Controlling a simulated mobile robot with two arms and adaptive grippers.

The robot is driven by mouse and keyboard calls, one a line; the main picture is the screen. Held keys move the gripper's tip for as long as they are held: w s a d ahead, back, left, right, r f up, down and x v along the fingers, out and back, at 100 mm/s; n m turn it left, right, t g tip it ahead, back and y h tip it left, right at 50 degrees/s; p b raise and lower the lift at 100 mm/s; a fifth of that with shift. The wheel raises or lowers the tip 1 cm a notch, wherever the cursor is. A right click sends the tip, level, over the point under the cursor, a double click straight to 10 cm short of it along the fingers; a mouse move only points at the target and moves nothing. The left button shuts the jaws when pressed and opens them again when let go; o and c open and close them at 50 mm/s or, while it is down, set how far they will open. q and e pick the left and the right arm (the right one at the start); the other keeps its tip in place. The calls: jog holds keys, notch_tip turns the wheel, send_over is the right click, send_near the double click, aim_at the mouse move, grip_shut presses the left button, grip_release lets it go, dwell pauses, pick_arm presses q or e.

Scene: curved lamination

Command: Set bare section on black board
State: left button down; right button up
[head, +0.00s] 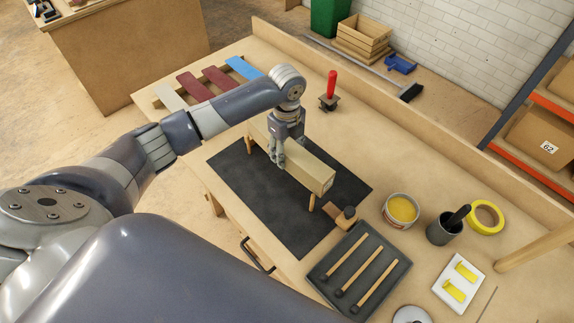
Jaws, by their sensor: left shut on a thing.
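The bare section, a pale wooden beam (307,170), lies lengthwise over the black board (252,200) in the middle of the bench, running from upper left to lower right. My left gripper (279,160) comes down from above and is shut on the beam around its middle. The gripper hides part of the beam's far half. I cannot tell whether the beam's underside touches anything. A short wooden peg (312,202) shows under its near end. My right gripper is not in view.
A small wooden tool (346,214) stands at the board's right edge. A dark tray (337,283) with several brushes, a yellow tin (401,209), a black cup (443,229) and yellow tape (486,218) lie right. Coloured strips (195,86) and a red-handled tool (330,92) stand behind.

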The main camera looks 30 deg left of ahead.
aim_at(287, 145)
pick_arm(q)
notch_tip(287, 145, down, 3)
jog(key=shift+w+f, duration=0.1)
notch_tip(287, 145, down, 3)
jog(key=shift+r+p, duration=0.1)
jog(key=shift+p, duration=0.4)
jog(key=shift+f, duration=0.3)
jog(key=shift+f, duration=0.15)
jog(key=c, duration=0.8)
grip_release()
jog(key=shift+c, duration=0.2)
jog(key=shift+r, duration=0.35)
notch_tip(287, 145, up, 12)
jog(key=shift+f+b, duration=0.2)
jog(key=shift+b, duration=0.65)
